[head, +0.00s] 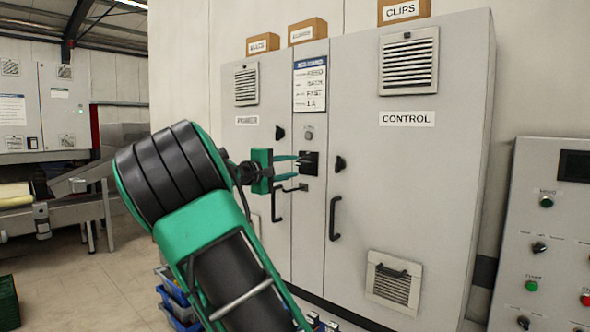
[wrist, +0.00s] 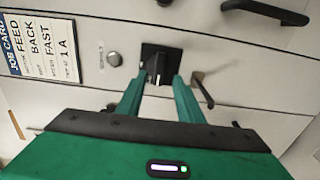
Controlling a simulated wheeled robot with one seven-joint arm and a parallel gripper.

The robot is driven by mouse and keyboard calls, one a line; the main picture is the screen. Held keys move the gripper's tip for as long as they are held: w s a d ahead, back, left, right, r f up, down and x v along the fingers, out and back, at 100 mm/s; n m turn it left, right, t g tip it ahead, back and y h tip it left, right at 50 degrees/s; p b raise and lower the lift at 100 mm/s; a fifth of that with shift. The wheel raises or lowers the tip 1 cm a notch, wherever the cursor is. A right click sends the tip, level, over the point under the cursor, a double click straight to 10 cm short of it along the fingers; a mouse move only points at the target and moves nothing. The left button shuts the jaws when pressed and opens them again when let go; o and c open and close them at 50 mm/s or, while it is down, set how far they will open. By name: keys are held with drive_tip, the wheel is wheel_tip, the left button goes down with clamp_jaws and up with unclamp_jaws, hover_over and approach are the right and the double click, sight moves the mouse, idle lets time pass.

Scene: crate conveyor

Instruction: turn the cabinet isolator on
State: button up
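The isolator (head: 309,162) is a dark knob on a black square plate, on the narrow middle panel of the grey cabinet (head: 408,190). In the wrist view the isolator knob (wrist: 156,68) looks elongated along the picture's height. My gripper (head: 297,161) is in front of it. In the wrist view my gripper's fingers (wrist: 158,82) are apart, one to each side of the knob, with visible gaps. Whether the tips reach past the knob's front face is hard to tell. No contact shows.
A small round button (wrist: 115,59) and a job card (wrist: 38,47) are on the same panel. A thin bent handle (wrist: 203,90) is close to the right finger. Black door handles (head: 334,218) stick out below. A control console (head: 545,235) stands at the right.

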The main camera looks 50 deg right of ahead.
sight(302, 165)
drive_tip(key=shift+w+d, duration=0.2)
drive_tip(key=shift+d, duration=2.15)
drive_tip(key=shift+f, duration=0.1)
clamp_jaws()
